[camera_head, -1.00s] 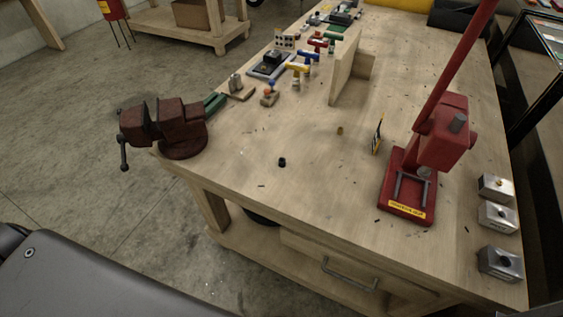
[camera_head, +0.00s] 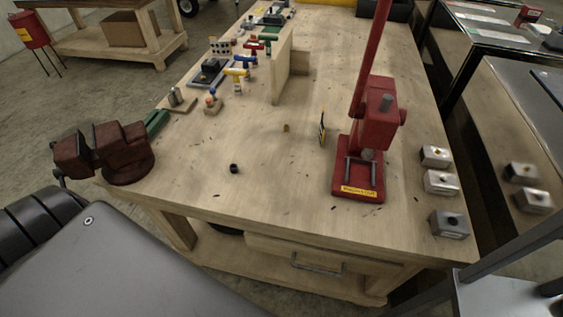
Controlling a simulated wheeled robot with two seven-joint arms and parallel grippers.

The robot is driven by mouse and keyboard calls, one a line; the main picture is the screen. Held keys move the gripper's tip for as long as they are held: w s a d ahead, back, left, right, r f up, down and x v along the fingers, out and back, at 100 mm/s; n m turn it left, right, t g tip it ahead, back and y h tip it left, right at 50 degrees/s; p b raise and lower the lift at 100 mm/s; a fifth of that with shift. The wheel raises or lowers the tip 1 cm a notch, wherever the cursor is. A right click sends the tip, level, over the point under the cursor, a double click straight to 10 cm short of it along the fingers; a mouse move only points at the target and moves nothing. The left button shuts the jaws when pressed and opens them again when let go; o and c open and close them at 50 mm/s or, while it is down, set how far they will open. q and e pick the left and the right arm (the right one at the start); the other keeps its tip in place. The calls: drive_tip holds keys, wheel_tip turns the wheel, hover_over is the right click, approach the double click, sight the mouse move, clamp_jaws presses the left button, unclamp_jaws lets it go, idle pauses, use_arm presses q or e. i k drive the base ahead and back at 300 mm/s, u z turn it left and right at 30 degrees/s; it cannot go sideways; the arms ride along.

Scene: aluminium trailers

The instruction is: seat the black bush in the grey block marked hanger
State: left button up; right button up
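The black bush (camera_head: 235,168) is a small dark ring standing alone on the bare bench top, left of the red press. Three grey blocks stand in a row at the bench's right edge. The rear block (camera_head: 436,157) and the middle block (camera_head: 441,183) show a yellowish spot on top. The front block (camera_head: 449,224) shows a dark round hole. Any markings are too small to read, so I cannot tell which one is marked hanger. Neither of my grippers is in view.
A red arbor press (camera_head: 360,185) with a tall lever stands between bush and blocks. A small brass piece (camera_head: 286,128) and a small upright sign (camera_head: 322,128) are behind. A dark red vise (camera_head: 122,155) sits at the left corner. The bench around the bush is clear.

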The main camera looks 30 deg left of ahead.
sight(441, 226)
drive_tip(key=z, duration=1.2)
drive_tip(key=k, duration=1.05)
drive_tip(key=u, duration=0.5)
